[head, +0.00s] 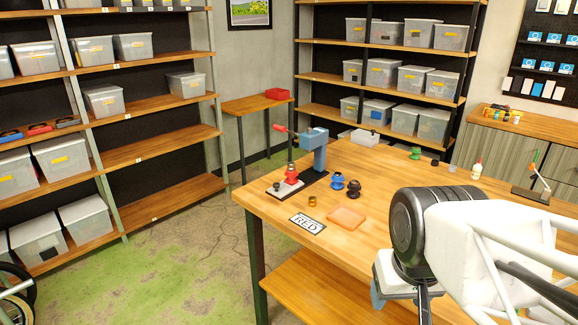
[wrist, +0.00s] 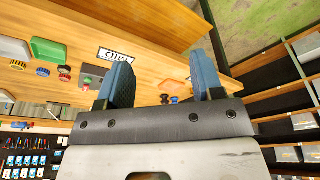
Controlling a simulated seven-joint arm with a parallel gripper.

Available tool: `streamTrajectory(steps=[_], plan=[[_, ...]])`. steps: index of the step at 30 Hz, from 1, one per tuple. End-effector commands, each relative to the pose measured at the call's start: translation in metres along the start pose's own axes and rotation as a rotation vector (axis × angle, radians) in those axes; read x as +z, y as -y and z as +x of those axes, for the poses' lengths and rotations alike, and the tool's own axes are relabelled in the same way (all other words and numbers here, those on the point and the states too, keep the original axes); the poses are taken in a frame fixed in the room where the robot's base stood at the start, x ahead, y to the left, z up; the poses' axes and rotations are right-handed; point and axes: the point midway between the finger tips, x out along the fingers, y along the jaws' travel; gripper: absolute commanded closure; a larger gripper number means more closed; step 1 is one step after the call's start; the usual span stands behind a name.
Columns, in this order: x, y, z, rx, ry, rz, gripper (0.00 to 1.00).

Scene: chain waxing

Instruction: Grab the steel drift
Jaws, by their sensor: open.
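I cannot clearly make out the steel drift in either view. My gripper (head: 400,296) is at the lower right of the head view, by the near side of the wooden table (head: 375,222). In the wrist view my gripper (wrist: 163,78) shows two blue fingers spread wide, with nothing between them. A blue press (head: 316,148) with a red handle stands at the table's far left. A small white base with a red part (head: 291,176) sits in front of it.
A white bottle (head: 477,170) stands farther right. Shelves with bins line the walls.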

Motion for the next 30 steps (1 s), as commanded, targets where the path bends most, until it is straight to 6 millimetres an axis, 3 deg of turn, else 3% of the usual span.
streamTrajectory(steps=[5, 11, 17, 30], plan=[[-0.003, 0.000, -0.001, 0.000, 0.001, 0.006, 0.39], [-0.021, 0.002, -0.007, -0.001, 0.008, 0.056, 0.39], [-0.061, 0.005, -0.018, -0.001, 0.021, 0.161, 0.39], [-0.174, 0.018, -0.036, 0.006, 0.058, 0.464, 0.39]])
